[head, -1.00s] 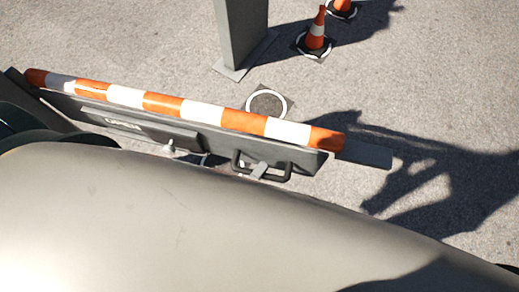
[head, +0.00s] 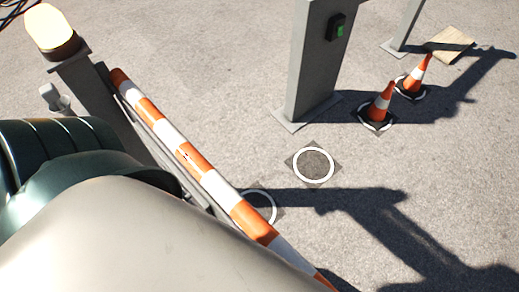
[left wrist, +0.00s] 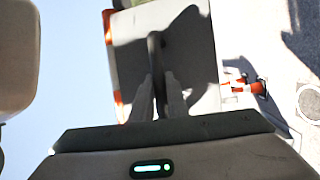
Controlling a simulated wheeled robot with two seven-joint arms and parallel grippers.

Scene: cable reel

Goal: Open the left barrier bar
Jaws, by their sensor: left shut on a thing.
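The left barrier bar, with orange and white stripes (head: 190,160), runs diagonally in the head view from upper left to the lower edge. Its upper-left end is beside a grey post (head: 95,95) with an amber lamp (head: 50,30). My arm hides much of the bar's near side. In the left wrist view my left gripper (left wrist: 158,97) is shut on a dark upright handle (left wrist: 154,48) in front of a grey panel (left wrist: 190,50). Orange and white stripes show along the panel's edge. My right gripper is in neither view.
A grey post (head: 312,65) with a green-lit box (head: 336,27) stands beyond the bar. Traffic cones (head: 380,103) stand right of it. White ground rings (head: 313,165) lie between bar and post; one is partly hidden. Pavement at right is open, with shadows.

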